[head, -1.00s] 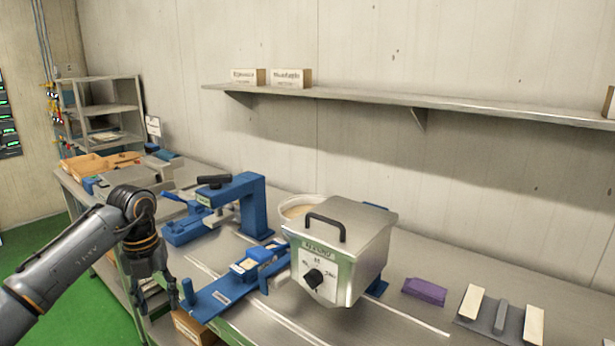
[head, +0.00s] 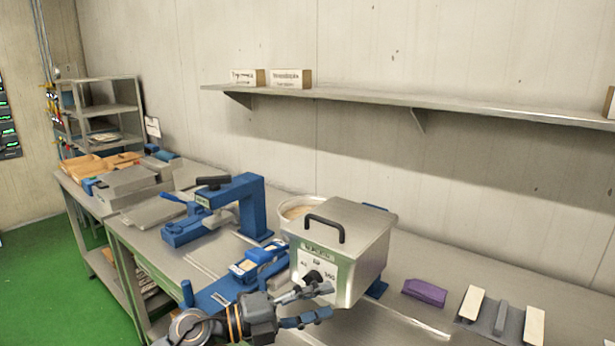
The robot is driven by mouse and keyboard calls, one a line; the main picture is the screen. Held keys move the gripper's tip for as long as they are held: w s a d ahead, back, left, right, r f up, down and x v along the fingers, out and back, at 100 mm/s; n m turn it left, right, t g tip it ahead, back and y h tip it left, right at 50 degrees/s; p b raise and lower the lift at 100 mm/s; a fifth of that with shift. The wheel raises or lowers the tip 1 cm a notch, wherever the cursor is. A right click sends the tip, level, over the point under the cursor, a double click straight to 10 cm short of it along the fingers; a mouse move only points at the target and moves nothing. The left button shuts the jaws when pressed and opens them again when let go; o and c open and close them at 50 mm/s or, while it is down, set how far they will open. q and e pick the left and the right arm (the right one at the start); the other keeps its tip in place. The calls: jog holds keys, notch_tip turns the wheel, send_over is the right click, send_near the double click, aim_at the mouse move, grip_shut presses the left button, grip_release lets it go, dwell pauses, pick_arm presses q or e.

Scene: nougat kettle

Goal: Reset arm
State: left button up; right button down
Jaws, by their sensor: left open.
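My left gripper (head: 308,304) is low in the head view, in front of the metal kettle box (head: 345,250) with its black handle and front knob. Its fingers point right and are apart, with nothing seen between them. One finger overlaps the lower front of the box near the knob; I cannot tell whether it touches. The blue base (head: 212,296) beside the box is partly hidden by my left wrist. My right gripper is not in view.
A blue press-like frame (head: 250,205) stands left of the box, and a bowl (head: 297,209) sits behind it. A purple block (head: 424,292) and a grey plate with pale strips (head: 503,318) lie to the right. A wall shelf (head: 400,100) runs above.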

pick_arm(q)
jog(key=a+n+t+y, duration=0.9)
jog(key=n+t, duration=0.5)
jog(key=n, duration=0.4)
jog(key=s+a+f+n+g+y, duration=0.5)
jog(key=a+f+n+y, duration=0.3)
jog(key=a+f+n, duration=0.3)
jog(key=s+a+f+n+g, duration=0.1)
jog(key=s+f+g, duration=0.6)
jog(key=s, duration=0.6)
jog(key=s+a+f+n+g, duration=0.1)
jog(key=s+f+g, duration=0.55)
jog(key=s, duration=0.65)
notch_tip(320, 180, down, 29)
jog(key=s+a+f, duration=0.3)
jog(key=s+f, duration=1.2)
jog(key=s, duration=0.2)
jog(key=shift+a+m, duration=0.2)
jog(key=shift+m, duration=0.2)
jog(key=shift+s+g, duration=0.1)
jog(key=shift+g, duration=0.15)
